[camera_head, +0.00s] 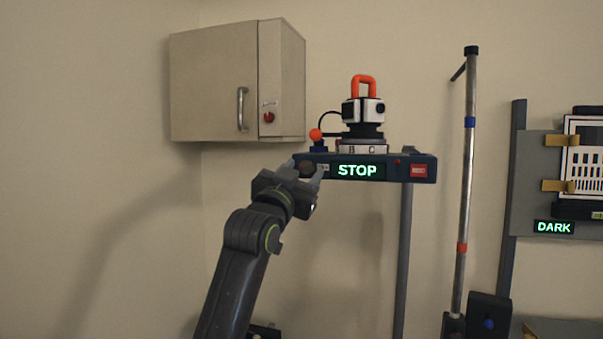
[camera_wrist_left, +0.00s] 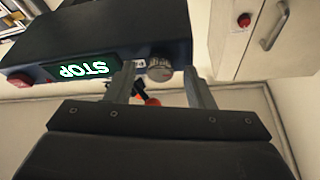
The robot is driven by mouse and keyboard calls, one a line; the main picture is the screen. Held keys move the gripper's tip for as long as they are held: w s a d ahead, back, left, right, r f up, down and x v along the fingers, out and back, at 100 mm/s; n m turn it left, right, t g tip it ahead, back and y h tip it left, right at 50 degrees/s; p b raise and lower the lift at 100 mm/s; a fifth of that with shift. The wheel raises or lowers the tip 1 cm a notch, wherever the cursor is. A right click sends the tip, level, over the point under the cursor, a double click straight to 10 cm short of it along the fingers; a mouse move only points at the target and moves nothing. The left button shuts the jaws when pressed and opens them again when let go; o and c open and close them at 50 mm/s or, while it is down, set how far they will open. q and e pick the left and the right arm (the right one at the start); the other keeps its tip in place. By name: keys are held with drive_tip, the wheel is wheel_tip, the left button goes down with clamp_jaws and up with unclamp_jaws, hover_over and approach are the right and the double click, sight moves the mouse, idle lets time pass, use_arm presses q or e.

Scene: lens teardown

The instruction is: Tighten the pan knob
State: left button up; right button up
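The pan knob (camera_wrist_left: 159,69) is a small round knob with a grey face on the front of the dark blue shelf unit (camera_wrist_left: 140,25). In the head view the knob (camera_head: 306,168) shows as a dark disc left of the lit STOP display (camera_head: 357,170). My left gripper (camera_head: 306,172) is in front of it. In the left wrist view the gripper (camera_wrist_left: 160,80) is open, with one finger on each side of the knob and a visible gap at both sides. Whether the fingertips reach past the knob's face is unclear. My right gripper is in neither view.
A black and white device with an orange handle (camera_head: 364,84) stands on the unit, on a ring marked B and C (camera_head: 361,150). An orange ball (camera_head: 316,134) is beside it. A wall cabinet (camera_head: 213,85) hangs upper left. A metal pole (camera_head: 468,190) stands right.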

use_arm(q)
drive_tip(key=c, duration=0.9)
drive_tip(key=shift+c, duration=0.2)
